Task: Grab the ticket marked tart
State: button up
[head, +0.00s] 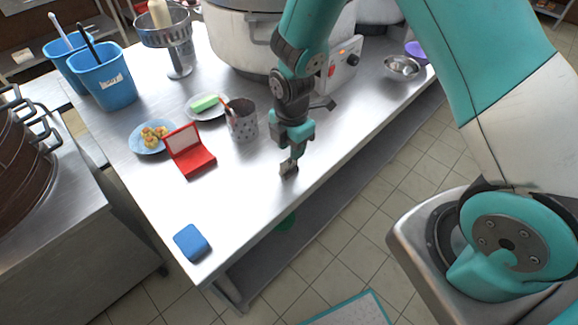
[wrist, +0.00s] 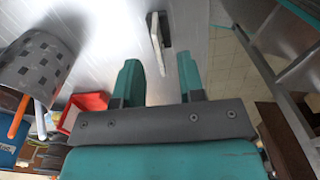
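A thin pale ticket (wrist: 155,40) stands on edge in a small dark holder (wrist: 165,30) in the wrist view. No marking on it is readable, so I cannot tell whether it says tart. In the head view the small holder (head: 288,170) is on the steel table, close to the front edge. My gripper (wrist: 159,68) is open, with its two teal fingers apart and nothing between them. The ticket lies just beyond the fingertips, roughly in line with the gap. In the head view my gripper (head: 296,150) is just above the holder and partly hides it.
A patterned cup (head: 243,123) with utensils, a red open box (head: 190,153), a plate of food (head: 150,138) and a green block (head: 205,103) on a plate stand left of my gripper. A blue block (head: 190,242) lies near the corner. A large pot (head: 235,45) stands behind.

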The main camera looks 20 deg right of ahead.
aim_at(289, 157)
jog(key=shift+a+f+p, duration=0.15)
jog(key=shift+f+p, duration=0.25)
jog(key=shift+f, duration=1)
jog(key=shift+a+f+p, duration=0.15)
jog(key=shift+f+p, duration=0.25)
jog(key=shift+f, duration=1)
grip_shut()
